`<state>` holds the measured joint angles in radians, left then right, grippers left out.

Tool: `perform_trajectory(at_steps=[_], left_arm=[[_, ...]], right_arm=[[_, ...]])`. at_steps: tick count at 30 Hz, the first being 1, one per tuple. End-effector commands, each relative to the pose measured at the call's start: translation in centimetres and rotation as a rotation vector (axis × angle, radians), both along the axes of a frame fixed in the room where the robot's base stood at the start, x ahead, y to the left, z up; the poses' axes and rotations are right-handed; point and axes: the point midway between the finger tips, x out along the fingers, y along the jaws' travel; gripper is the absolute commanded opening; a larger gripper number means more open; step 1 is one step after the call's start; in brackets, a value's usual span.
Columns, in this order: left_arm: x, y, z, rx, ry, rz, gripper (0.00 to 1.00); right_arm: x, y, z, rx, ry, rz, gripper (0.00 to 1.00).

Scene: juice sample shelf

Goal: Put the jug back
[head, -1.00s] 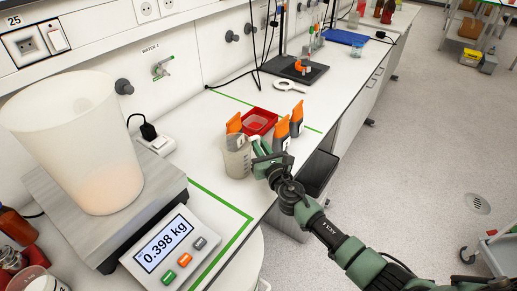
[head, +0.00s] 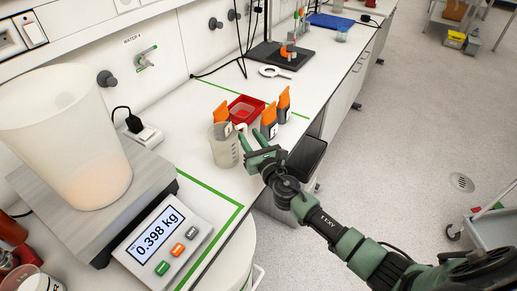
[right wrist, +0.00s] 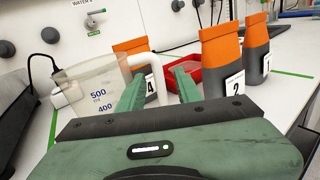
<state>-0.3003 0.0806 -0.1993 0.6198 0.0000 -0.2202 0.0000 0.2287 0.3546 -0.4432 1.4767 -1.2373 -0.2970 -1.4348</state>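The translucent measuring jug (head: 224,146) stands upright on the white bench, just beyond the corner of a green outline. In the right wrist view the jug (right wrist: 92,88) shows blue marks 500 and 400, and its pale handle (right wrist: 146,61) points toward my fingers. My right gripper (head: 253,139) is at the handle side of the jug. Its two green fingers are spread apart (right wrist: 158,92), with the lower handle between them in the wrist view. I cannot tell whether either finger touches it. My left gripper is out of view.
Orange-topped bags (head: 269,119) and a red tray (head: 245,109) stand close behind the jug. A scale (head: 160,238) reading 0.398 kg carries a large translucent bucket (head: 65,130). A magnifier (head: 273,72) lies farther back.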

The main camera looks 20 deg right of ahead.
Motion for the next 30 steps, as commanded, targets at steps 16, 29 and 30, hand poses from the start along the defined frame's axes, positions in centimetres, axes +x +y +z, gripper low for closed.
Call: perform_trajectory(at_steps=[16,29,30], left_arm=[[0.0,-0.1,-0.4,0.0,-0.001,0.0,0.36],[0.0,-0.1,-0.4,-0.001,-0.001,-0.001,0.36],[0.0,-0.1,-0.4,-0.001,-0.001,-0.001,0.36]], right_arm=[[-8.8,-0.7,0.0,-0.001,0.0,0.001,0.34],[-8.9,-0.7,0.1,0.0,0.0,0.0,0.34],[-8.9,-0.7,0.1,0.0,0.0,0.0,0.34]])
